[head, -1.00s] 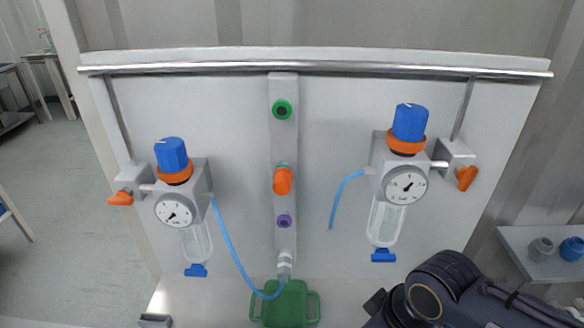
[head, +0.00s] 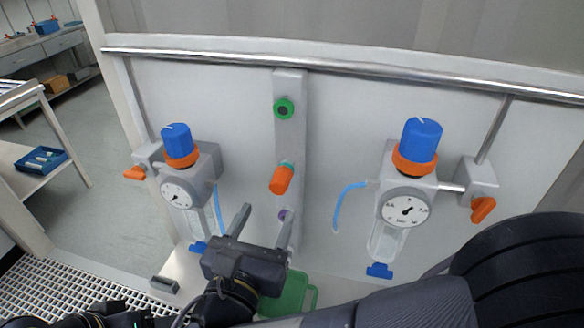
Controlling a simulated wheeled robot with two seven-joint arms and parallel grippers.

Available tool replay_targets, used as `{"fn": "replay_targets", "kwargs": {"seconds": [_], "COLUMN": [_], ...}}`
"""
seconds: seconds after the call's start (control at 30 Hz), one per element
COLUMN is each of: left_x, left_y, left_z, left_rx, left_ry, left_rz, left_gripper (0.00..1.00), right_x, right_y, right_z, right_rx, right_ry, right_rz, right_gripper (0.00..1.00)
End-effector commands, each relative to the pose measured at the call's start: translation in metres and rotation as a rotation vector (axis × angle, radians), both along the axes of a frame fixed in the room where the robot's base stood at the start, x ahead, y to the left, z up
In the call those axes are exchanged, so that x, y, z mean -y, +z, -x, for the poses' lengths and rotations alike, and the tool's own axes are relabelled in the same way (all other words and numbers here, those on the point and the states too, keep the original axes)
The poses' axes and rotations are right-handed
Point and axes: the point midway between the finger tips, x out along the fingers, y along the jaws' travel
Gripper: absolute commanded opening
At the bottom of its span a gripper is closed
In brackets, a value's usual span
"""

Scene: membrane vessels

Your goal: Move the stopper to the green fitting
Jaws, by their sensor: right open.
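The orange stopper (head: 281,179) sits in a turquoise fitting (head: 287,164) in the middle of the grey vertical strip and sticks out toward me. The green fitting (head: 283,108), a ring with a dark centre, is above it on the same strip and looks empty. My right gripper (head: 268,214) is below the stopper, in front of the lower strip. Its two fingers point up and are apart, with nothing between them. It partly hides a purple fitting (head: 283,214) and the lower strip. Dark arm parts show at the bottom left, but no left gripper fingers.
Regulators with blue knobs stand left (head: 176,139) and right (head: 421,138) of the strip, with orange valve handles at their outer sides. A loose blue hose (head: 345,200) hangs right of the strip. A green container (head: 298,291) stands below. The panel around the green fitting is clear.

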Motion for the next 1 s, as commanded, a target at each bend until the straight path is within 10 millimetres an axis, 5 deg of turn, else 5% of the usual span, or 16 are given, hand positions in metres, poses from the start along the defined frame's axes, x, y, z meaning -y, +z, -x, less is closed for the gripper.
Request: {"fn": "replay_targets", "kwargs": {"seconds": [0.47, 1.0], "left_x": [0.0, 0.0], "left_y": [-0.001, -0.004], "left_z": [0.0, 0.0], "left_rx": [0.0, 0.0], "left_ry": [0.0, 0.0], "left_rz": [0.0, 0.0], "left_gripper": [0.57, 0.57], "right_x": [0.0, 0.022], "right_y": [0.0, 0.001], "right_z": [-0.004, -0.069], "right_rx": [0.005, 0.003], "right_ry": [0.003, 0.001], "right_rz": [0.005, 0.005], "right_gripper": [0.55, 0.55]}}
